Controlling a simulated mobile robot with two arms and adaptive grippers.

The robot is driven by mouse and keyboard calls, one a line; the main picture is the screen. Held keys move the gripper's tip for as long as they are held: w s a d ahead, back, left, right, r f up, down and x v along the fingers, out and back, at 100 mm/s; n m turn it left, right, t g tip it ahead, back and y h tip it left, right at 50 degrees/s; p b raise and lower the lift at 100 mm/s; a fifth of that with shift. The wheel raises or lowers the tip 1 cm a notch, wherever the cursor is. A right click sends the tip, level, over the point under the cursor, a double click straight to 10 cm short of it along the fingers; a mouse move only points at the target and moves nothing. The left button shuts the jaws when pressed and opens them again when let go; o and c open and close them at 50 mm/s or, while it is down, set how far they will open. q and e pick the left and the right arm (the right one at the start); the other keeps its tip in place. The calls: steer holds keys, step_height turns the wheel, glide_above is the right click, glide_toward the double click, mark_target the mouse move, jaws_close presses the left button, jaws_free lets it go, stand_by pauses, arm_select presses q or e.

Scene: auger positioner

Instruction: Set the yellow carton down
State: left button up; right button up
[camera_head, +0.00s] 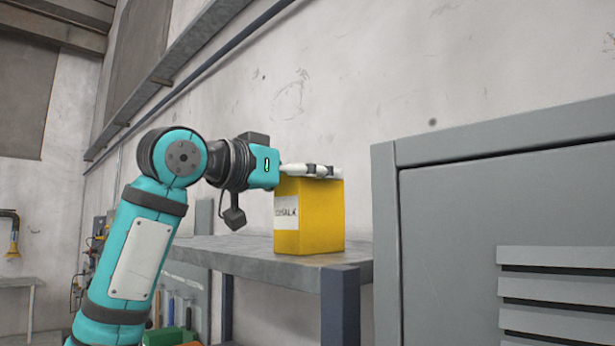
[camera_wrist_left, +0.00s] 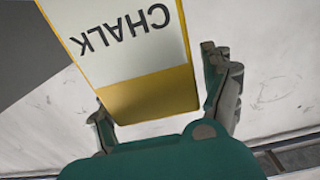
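The yellow carton (camera_head: 320,222) is upright at the shelf's (camera_head: 258,256) right end, and its base appears to be on the shelf top. Its white label, reading CHALK, faces my left gripper. The carton (camera_wrist_left: 158,96) fills much of the left wrist view, upside down. My left gripper (camera_head: 310,171) reaches in level from the left at the carton's upper edge. Its two fingers (camera_wrist_left: 163,100) are on either side of the carton. The left finger in the picture appears against the carton; a thin gap seems to show at the other. Firm contact is unclear. My right gripper is not seen.
A grey metal cabinet (camera_head: 450,230) with slatted vents stands close to the carton's right. The wall (camera_head: 330,80) is behind. Bare shelf top lies to the carton's left. Green and orange items (camera_head: 170,336) are below the shelf, and another table (camera_head: 22,283) is far left.

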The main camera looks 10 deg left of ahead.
mark_target(285, 176)
arm_select(q)
steer(key=shift+w, duration=0.1)
steer(key=shift+r, duration=0.15)
steer(key=b+v, duration=0.3)
steer(key=v, duration=0.1)
steer(key=shift+d+f, duration=0.1)
steer(key=shift+f, duration=0.25)
steer(key=b+v, duration=0.3)
steer(key=v, duration=0.5)
steer(key=shift+r+b, duration=0.25)
steer(key=shift+b, duration=0.05)
